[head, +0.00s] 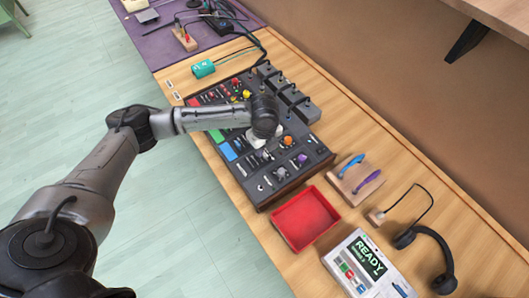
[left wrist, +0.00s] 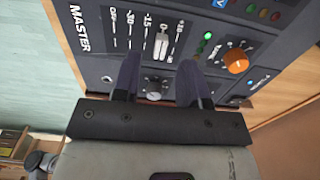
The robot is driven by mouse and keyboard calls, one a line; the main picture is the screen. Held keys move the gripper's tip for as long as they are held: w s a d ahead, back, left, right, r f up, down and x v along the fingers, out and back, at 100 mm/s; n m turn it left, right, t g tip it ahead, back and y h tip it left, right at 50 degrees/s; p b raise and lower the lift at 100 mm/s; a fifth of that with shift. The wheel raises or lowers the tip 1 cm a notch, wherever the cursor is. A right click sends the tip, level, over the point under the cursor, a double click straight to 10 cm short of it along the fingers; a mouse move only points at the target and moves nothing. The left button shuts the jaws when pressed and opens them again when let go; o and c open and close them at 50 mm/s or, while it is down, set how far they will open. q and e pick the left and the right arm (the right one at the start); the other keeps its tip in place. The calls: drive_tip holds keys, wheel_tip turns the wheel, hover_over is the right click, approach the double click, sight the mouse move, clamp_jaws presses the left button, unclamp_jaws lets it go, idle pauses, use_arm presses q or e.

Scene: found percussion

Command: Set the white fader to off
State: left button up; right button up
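The white fader (left wrist: 161,46) shows in the left wrist view on a dark panel marked MASTER. Its scale runs from OFF at the left, past -30 and -15, to 10 at the right. The fader stands toward the 10 end, away from OFF. My left gripper (left wrist: 160,62) is open, with one finger to either side of the fader; contact cannot be told. In the head view my left gripper (head: 262,130) is over the mixing console (head: 262,190) and hides part of it. My right gripper is not in view.
An orange knob (left wrist: 236,62) and green lights (left wrist: 205,42) lie right of the fader. In the head view a red tray (head: 305,217) sits in front of the console. A board with blue and purple handles (head: 355,180), headphones (head: 428,250) and a READY display (head: 365,260) are nearby.

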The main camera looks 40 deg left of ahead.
sight(264, 154)
use_arm(q)
drive_tip(key=shift+f, duration=1.65)
drive_tip(key=shift+c, duration=0.4)
clamp_jaws()
drive_tip(key=shift+r, duration=0.1)
